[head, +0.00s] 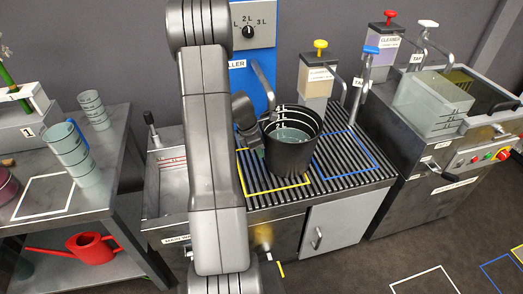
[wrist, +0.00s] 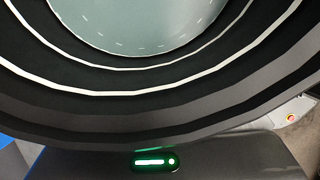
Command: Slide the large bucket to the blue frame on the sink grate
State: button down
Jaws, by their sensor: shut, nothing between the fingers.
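The large bucket (head: 293,155) is black with white level lines inside and holds some clear liquid. In the head view it stands upright on the sink grate (head: 345,180), on the right part of the yellow frame (head: 277,187). The blue frame (head: 368,168) is just right of it on the same grate. My gripper (head: 247,130) is at the bucket's left side; its fingertips are largely hidden, and I cannot tell whether it touches the wall. It is shut with nothing in it. In the wrist view the bucket's rim and inside (wrist: 160,85) fill most of the picture.
A yellow-topped dispenser (head: 318,75) and a blue-topped tap (head: 368,75) stand behind the grate. A machine with a clear tank (head: 432,105) is at the right. A table with grey cylinders (head: 75,150) is at the left. The grate within the blue frame is clear.

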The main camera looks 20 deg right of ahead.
jog(key=a+p+v, duration=0.1)
jog(key=a+v, duration=0.1)
jog(key=v, duration=0.9)
jog(key=shift+a+f, duration=0.25)
jog(key=shift+f, duration=0.15)
jog(key=c, duration=2.1)
grip_release()
jog(key=o, duration=0.3)
jog(key=shift+o, duration=1.3)
jog(key=shift+s+d+r+m+p, duration=0.1)
jog(key=shift+d+r+m+p, duration=0.1)
jog(key=shift+m+p, duration=0.2)
jog(key=s+d+r+m+t+y+p, duration=0.1)
jog(key=s+d+r+m+t+p, duration=0.1)
jog(key=m, duration=0.6)
jog(key=s+d+r+m+t+y+p, duration=0.1)
jog(key=s+d+r+m+t+p, duration=0.1)
jog(key=r+m, duration=0.4)
jog(key=d+m+p, duration=0.1)
jog(key=d+m, duration=0.1)
jog(key=shift+d+r+m, duration=0.2)
jog(key=shift+r+m, duration=0.1)
jog(key=shift+r, duration=0.05)
